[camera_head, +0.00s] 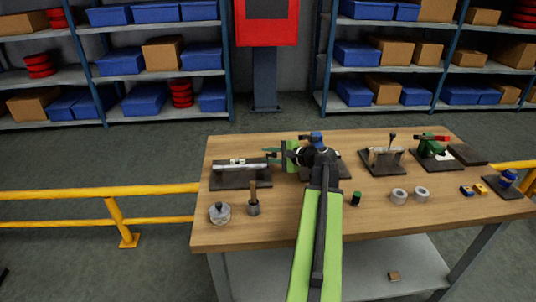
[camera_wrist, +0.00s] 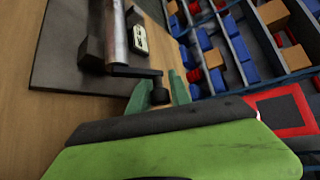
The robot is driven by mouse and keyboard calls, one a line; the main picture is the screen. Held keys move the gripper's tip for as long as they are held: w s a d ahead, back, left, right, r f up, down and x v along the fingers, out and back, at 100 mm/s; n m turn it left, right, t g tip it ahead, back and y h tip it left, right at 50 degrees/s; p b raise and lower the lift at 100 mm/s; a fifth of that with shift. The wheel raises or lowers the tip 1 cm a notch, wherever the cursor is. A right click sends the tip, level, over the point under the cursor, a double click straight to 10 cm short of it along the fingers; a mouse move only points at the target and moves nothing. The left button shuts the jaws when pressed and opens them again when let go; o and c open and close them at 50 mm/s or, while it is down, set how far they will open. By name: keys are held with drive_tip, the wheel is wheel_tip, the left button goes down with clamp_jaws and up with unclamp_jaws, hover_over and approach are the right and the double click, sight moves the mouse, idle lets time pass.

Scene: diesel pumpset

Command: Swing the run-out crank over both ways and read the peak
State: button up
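The run-out fixture is a dark base plate (camera_head: 240,180) at the table's back left, carrying a metal shaft. In the wrist view the shaft (camera_wrist: 115,38) lies on dark supports, with a small pale readout (camera_wrist: 140,38) beside it; its figures are too small to read. The crank is a black arm (camera_wrist: 135,71) at the shaft's end, with a round black knob (camera_wrist: 159,97). My gripper (camera_wrist: 160,84) has its two green fingers apart, one on each side of the knob. I cannot tell whether they press on it. In the head view my gripper (camera_head: 271,155) is at the fixture's right end.
Right of my arm stand a bracket fixture (camera_head: 383,160), a green device (camera_head: 432,147) and two pale rings (camera_head: 410,195). A round metal part (camera_head: 219,213) and a cup with a handle (camera_head: 253,205) stand at front left. A yellow rail (camera_head: 100,191) runs beside the table.

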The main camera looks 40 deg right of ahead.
drive_tip(key=shift+o, duration=1.3)
drive_tip(key=shift+r, duration=0.1)
drive_tip(key=s, duration=0.4)
drive_tip(key=s+d, duration=0.1)
drive_tip(key=s, duration=0.3)
drive_tip(key=s+d, duration=0.1)
drive_tip(key=s, duration=0.4)
drive_tip(key=shift+r, duration=0.1)
